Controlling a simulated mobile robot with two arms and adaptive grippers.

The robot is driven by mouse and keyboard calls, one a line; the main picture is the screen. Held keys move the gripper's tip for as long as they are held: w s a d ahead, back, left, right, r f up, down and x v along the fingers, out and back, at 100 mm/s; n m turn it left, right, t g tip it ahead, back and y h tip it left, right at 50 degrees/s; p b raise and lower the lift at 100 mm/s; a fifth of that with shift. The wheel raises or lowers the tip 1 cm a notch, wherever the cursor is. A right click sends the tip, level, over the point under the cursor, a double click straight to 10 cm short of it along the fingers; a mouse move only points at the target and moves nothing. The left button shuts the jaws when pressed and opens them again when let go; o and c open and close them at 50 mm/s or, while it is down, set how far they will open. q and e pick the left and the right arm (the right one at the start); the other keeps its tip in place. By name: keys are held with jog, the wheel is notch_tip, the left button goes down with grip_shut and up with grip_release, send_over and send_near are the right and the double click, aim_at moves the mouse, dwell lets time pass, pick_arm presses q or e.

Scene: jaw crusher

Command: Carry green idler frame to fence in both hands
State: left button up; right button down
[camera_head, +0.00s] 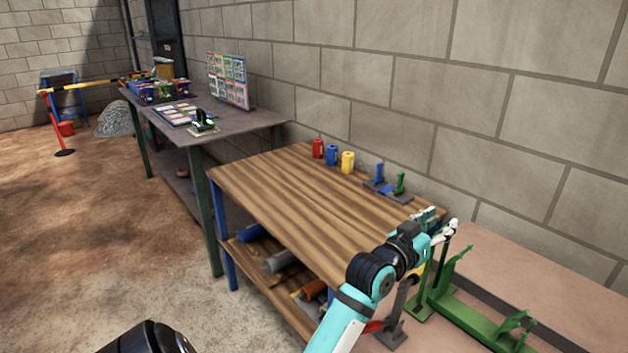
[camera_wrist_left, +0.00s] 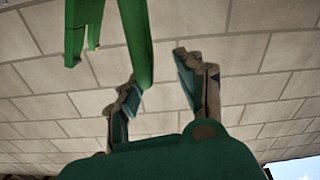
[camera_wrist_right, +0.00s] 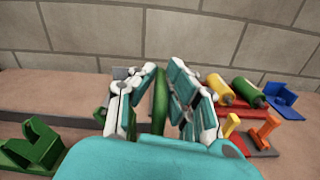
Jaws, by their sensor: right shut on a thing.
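The green idler frame (camera_head: 470,314) stands low at the right of the head view, past the wooden bench end, with green uprights along it. My left gripper (camera_head: 446,228) is above its near-left end. In the left wrist view my left gripper (camera_wrist_left: 158,90) is open. A green upright (camera_wrist_left: 137,40) reaches down from above, its end between the fingertips, closer to the left one; contact is unclear. In the right wrist view my right gripper (camera_wrist_right: 160,90) is shut on a green bar of the frame (camera_wrist_right: 160,105). Another green bracket part (camera_wrist_right: 35,145) shows at left.
The wooden bench (camera_head: 290,195) bears red, blue and yellow rollers (camera_head: 331,155) and small brackets (camera_head: 388,185). A dark table (camera_head: 240,125) stands behind it. A red and yellow barrier (camera_head: 52,120) is far left. A block wall is close behind.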

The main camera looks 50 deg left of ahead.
pick_arm(q)
jog(key=shift+d+f, duration=0.15)
jog(key=shift+f, duration=0.25)
pick_arm(e)
jog(key=shift+a+r, duration=0.1)
jog(key=shift+r, duration=0.2)
pick_arm(q)
jog(key=shift+f, duration=0.4)
pick_arm(e)
jog(key=c, duration=1.8)
grip_release()
jog(key=shift+f, duration=0.35)
jog(key=o, duration=0.5)
jog(key=shift+a+r, duration=0.1)
jog(key=shift+a, duration=0.1)
pick_arm(q)
jog(key=shift+d, duration=0.1)
pick_arm(e)
jog(key=shift+s, duration=0.15)
pick_arm(q)
jog(key=shift+d, duration=0.1)
jog(key=shift+s, duration=0.55)
jog(key=s+r, duration=0.1)
jog(key=s, duration=0.6)
jog(key=shift+a, duration=0.2)
pick_arm(e)
jog(key=shift+s+a, duration=0.1)
jog(key=shift+s, duration=3.8)
